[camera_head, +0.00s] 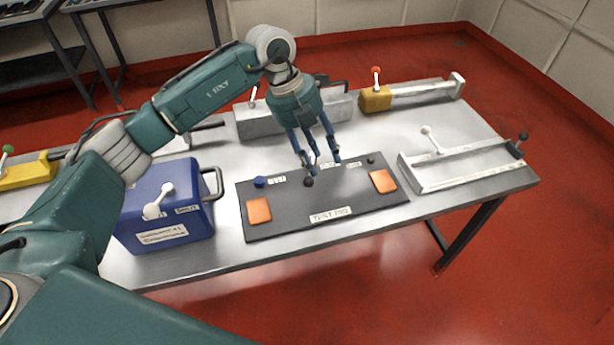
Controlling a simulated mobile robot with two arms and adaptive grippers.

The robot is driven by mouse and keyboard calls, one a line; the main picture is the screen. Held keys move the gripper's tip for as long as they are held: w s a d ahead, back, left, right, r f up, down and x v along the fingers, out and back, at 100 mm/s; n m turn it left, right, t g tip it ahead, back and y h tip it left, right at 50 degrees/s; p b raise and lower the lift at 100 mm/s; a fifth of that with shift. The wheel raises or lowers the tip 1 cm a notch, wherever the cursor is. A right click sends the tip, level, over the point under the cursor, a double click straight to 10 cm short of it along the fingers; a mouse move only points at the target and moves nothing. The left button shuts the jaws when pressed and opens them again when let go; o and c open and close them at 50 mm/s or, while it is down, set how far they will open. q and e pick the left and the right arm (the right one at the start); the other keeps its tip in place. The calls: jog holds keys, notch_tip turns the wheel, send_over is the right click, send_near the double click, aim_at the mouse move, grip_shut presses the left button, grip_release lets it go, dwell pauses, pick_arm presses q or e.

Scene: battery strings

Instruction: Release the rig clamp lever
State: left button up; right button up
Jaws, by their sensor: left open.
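My left gripper (322,164) is open and empty, fingers pointing down above the back part of a dark test pad (290,215). Several levers are in view, and I cannot tell for certain which is the rig clamp lever. A white-knobbed lever (432,139) stands tilted on a light rail frame (455,173) at the right, which also has a dark-knobbed lever (520,141) at its end. The gripper is apart from all of these. My right gripper is not in view.
A blue box (165,225) with a white lever and a handle stands left of the pad. Orange patches (259,210) lie on the pad. A pale block (258,124) stands behind my gripper. The metal table (345,245) is bare along its front edge.

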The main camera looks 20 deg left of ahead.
pick_arm(q)
jog(key=y, duration=0.2)
send_near(307, 178)
jog(key=shift+n, duration=0.4)
jog(key=f+p, duration=0.1)
jog(key=f, duration=0.2)
jog(key=d+f+p, duration=0.1)
jog(key=f, duration=0.4)
jog(key=shift+w+d+f+p, duration=0.2)
jog(key=shift+d+f+p, duration=0.1)
jog(key=shift+f+p, duration=0.1)
jog(key=shift+d+f, duration=0.1)
jog(key=shift+f, duration=0.3)
jog(key=shift+c, duration=0.5)
grip_shut()
